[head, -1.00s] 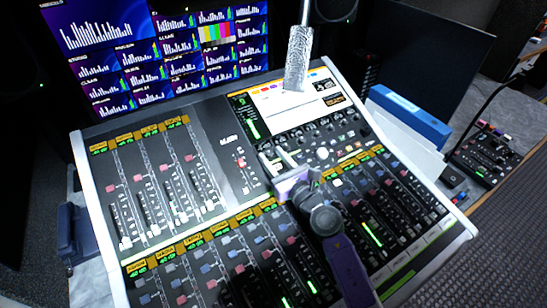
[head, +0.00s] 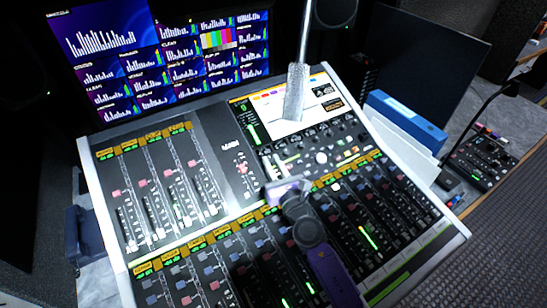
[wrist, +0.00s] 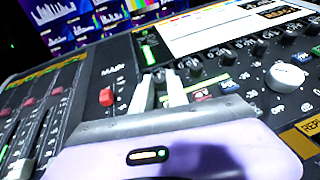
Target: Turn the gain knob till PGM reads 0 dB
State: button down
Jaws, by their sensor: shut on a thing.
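The mixing console (head: 228,172) fills the middle of the head view. My gripper (head: 282,164) reaches down onto its centre panel, below the screen. In the wrist view its two pale fingers (wrist: 160,92) are close together on a small dark knob (wrist: 160,77), mostly hidden between them. I cannot read a gain label on it. A dark level display (wrist: 148,47) with a green bar stands just beyond the fingertips; it also shows in the head view (head: 251,124). A green figure tops it, too small to read surely.
A large white knob (wrist: 287,76) sits right of my fingers, with a row of dark knobs beyond. A grey rod (head: 297,85) stands before the console screen (head: 318,100). Monitors (head: 160,55) stand behind.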

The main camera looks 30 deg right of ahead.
jog(key=m+h, duration=0.1)
jog(key=h+p, duration=0.1)
jog(key=m+g+h+p, duration=0.1)
jog(key=shift+w+a+r+m, duration=0.15)
jog(key=shift+a+r+m, duration=0.15)
jog(key=shift+r, duration=0.05)
jog(key=shift+a+f+m+g+h+p, duration=0.1)
jog(key=shift+m+g+h+p, duration=0.5)
jog(key=shift+m+h, duration=0.55)
jog(key=c, duration=1.3)
grip_release()
jog(key=shift+f, duration=0.1)
jog(key=v, duration=0.7)
jog(key=shift+s+a+b, duration=0.15)
jog(key=shift+s+b, duration=0.25)
